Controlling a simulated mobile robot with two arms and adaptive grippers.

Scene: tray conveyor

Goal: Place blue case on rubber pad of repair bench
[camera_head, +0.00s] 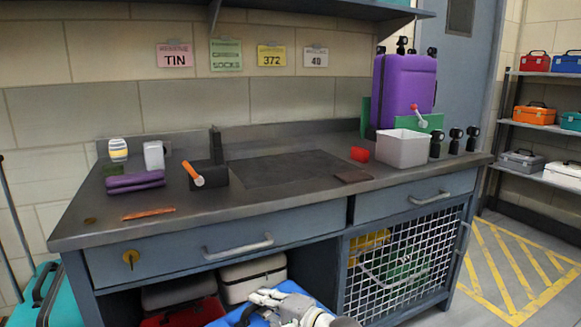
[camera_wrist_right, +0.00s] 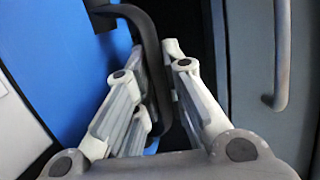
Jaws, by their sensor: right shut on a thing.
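The blue case (camera_head: 290,286) shows at the bottom edge of the head view, in front of the bench and below its top; most of it is cut off or hidden by my right gripper. My right gripper (camera_head: 266,297) is shut on the case's black handle. In the right wrist view the fingers (camera_wrist_right: 158,62) are at the handle, with the case's blue side (camera_wrist_right: 60,55) to the left. The rubber pad (camera_head: 290,169) is a dark, flat, empty rectangle in the middle of the bench top. My left gripper is not in view.
The repair bench (camera_head: 240,218) has drawer handles on its front. Left of the pad stand a black holder (camera_head: 210,176) with an orange-handled tool and a purple roll (camera_head: 135,181). A shelf overhangs.

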